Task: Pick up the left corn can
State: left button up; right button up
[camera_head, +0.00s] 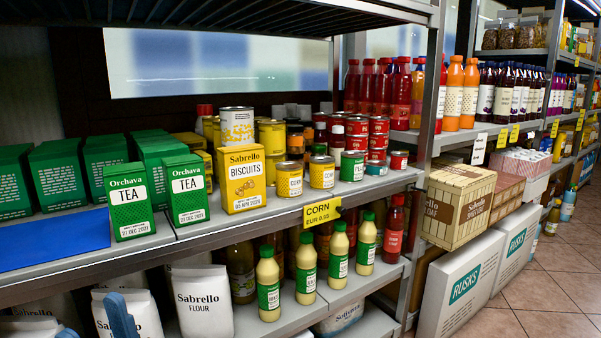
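Two yellow corn cans with pale labels stand upright at the front edge of the middle shelf (330,203), above the yellow CORN price tag (322,211). The left corn can (289,180) stands just right of the biscuits box (242,180), and the right corn can (321,173) is beside it.
Green tea boxes (187,190) stand left of the biscuits box. A bare blue mat (55,240) lies on the shelf at far left. A green-labelled can (352,166) stands right of the corn cans, with other cans behind. Sauce bottles (307,268) and flour bags (203,300) fill the lower shelf.

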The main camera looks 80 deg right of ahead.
aim_at(289, 174)
jog(key=z, duration=2.35)
